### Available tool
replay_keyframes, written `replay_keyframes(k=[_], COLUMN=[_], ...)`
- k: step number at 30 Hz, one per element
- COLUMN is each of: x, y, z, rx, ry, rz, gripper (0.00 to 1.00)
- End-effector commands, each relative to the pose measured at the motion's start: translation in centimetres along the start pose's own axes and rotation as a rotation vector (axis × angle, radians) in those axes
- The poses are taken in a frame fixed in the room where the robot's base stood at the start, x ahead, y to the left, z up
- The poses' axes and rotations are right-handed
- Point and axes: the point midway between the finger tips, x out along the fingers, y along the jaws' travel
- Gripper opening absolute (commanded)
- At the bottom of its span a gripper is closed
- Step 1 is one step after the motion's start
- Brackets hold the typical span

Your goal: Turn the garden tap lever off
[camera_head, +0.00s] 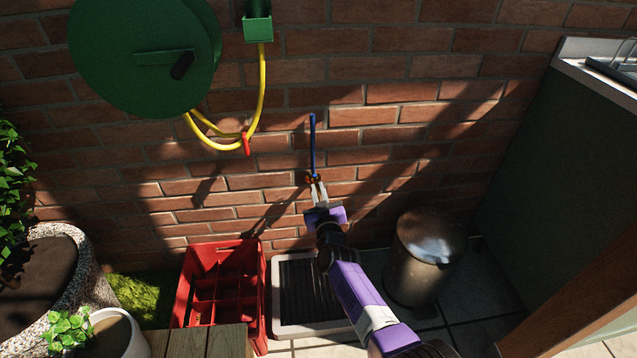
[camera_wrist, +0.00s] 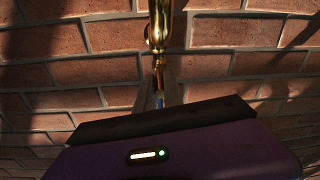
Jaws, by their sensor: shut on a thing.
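The brass garden tap (camera_head: 313,178) is on the brick wall, at the lower end of a thin blue upright bar or pipe (camera_head: 312,140). In the wrist view the tap's shiny brass body (camera_wrist: 160,28) comes down from the top middle. My gripper (camera_head: 318,188) reaches up to the tap from below.
A green hose reel (camera_head: 140,50) with a yellow hose (camera_head: 262,85) hangs at upper left. A red crate (camera_head: 262,300) and a grey-framed mat (camera_head: 283,333) lie below. A metal bin (camera_head: 425,265) stands right of my arm. A green cabinet (camera_head: 570,170) bounds the right.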

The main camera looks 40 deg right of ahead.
Motion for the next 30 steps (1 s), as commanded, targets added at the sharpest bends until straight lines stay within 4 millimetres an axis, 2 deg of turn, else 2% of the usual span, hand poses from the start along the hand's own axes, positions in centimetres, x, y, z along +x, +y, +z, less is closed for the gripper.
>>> replay_keyframes(k=[1, 13, 14, 17, 26, 30], x=[-0.1, -0.3, -0.3, -0.3, -0.3, -1.2], y=[0.5, 0.4, 0.4, 0.3, 0.0, -0.1], z=[-0.4, -0.1, -0.1, -0.1, -0.1, -0.2], rx=[0.002, 0.0, 0.0, 0.0, 0.0, -0.001], ry=[0.002, 0.001, 0.001, 0.001, 0.0, -0.001], rz=[0.017, 0.028, 0.028, 0.027, 0.022, 0.019], gripper=[0.0, 0.0, 0.14, 0.33, 0.34, 0.34])
